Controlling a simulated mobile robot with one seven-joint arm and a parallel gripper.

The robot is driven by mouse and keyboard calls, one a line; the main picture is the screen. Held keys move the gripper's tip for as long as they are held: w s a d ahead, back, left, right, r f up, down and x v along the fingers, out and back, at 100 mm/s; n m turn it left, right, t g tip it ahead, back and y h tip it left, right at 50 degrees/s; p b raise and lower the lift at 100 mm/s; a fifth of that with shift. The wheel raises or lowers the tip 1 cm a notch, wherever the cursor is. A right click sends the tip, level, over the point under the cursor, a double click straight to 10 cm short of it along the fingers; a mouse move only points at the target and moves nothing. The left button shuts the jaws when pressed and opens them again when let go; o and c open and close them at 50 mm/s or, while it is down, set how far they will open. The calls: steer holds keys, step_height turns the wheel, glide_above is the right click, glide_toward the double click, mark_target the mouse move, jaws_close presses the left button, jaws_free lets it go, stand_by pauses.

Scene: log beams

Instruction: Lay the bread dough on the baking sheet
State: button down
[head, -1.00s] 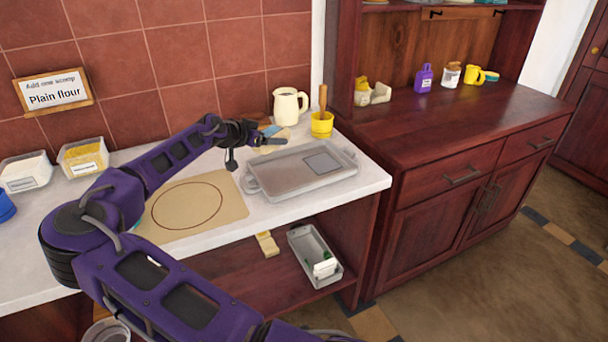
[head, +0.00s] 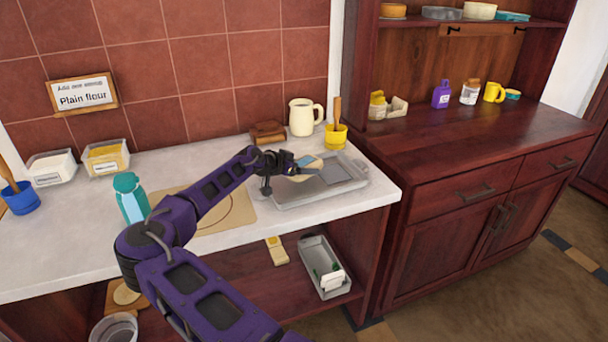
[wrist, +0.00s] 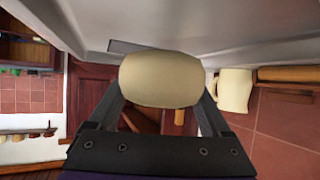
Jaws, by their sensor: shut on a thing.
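The bread dough (wrist: 160,80) is a smooth, pale cream oval lump between the fingertips in the wrist view. My gripper (wrist: 160,98) is shut on it. In the head view the dough (head: 312,164) shows only partly behind my gripper (head: 302,165), which is over the left and back part of the baking sheet. The baking sheet (head: 298,195) is a grey metal tray with handles, lying on the white counter with a darker square (head: 338,174) on it. The wrist view shows a gap between the dough and the grey surface.
A yellow pot with a wooden handle (head: 336,137) and a cream jug (head: 302,118) stand behind the sheet. A brown block-like object (head: 267,132) is left of the jug. A board with a drawn circle (head: 236,213) lies left of the sheet. A teal bottle (head: 131,198) stands further left.

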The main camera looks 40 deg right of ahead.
steer(key=shift+f, duration=1.25)
steer(key=shift+f, duration=0.2)
jaws_free()
steer(key=shift+r, duration=0.2)
steer(key=v, duration=1.2)
